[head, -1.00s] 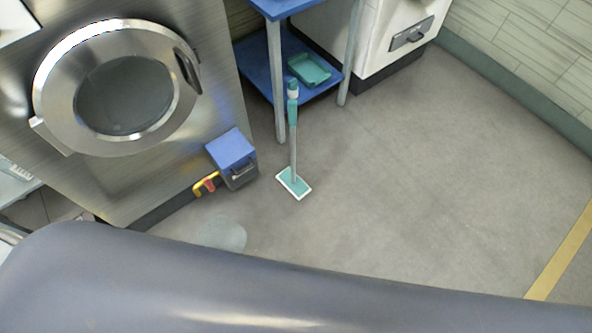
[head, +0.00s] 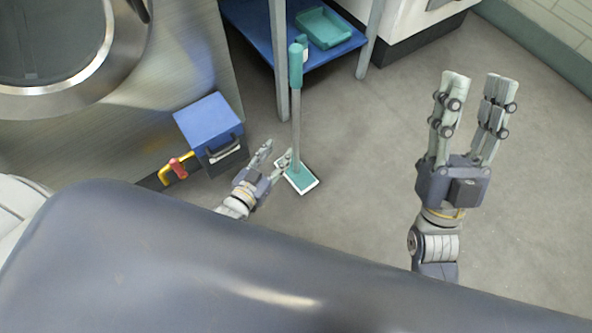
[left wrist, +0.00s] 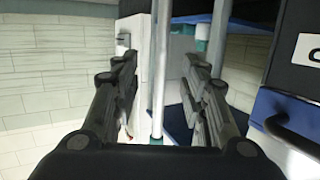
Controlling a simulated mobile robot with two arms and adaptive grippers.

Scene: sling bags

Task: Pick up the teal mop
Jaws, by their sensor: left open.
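The teal mop stands upright on the floor, with a teal grip (head: 296,66) on top, a thin grey pole (head: 296,125) and a white-edged teal head (head: 303,181). My left gripper (head: 275,155) is open beside the lower pole in the head view, just left of the mop. In the left wrist view, a thin pale pole that looks like the mop's (left wrist: 159,70) shows between the open fingers of my left gripper (left wrist: 160,70). Contact is not visible. My right gripper (head: 477,85) is open and empty, well to the right of the mop.
A blue-shelved table (head: 258,42) with a teal tray (head: 324,27) stands behind the mop. A blue-lidded box (head: 207,121) and a steel machine (head: 180,60) are to the left. The floor on the right (head: 370,150) is clear.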

